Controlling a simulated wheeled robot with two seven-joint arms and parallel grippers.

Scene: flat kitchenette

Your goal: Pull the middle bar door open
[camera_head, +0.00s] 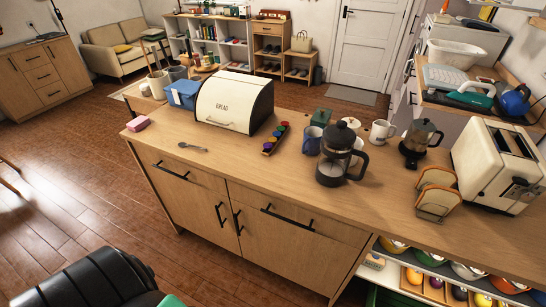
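The wooden bar (180,137) stands in the middle of the view, its front facing me. Its left door (190,209) has an upright black handle (220,213). Beside it, the door to the right (285,254) has its own upright black handle (238,222), close to the other. Both doors look shut, flush with the front. Drawers with long black handles, at left (170,171) and right (287,217), sit above the doors and look shut. Neither of my grippers shows, so I cannot see whether they are open or shut.
Open shelving with bowls (468,270) is at lower right. A black rounded shape (85,282) fills the lower left. Floor (75,205) left of the bar looks clear.

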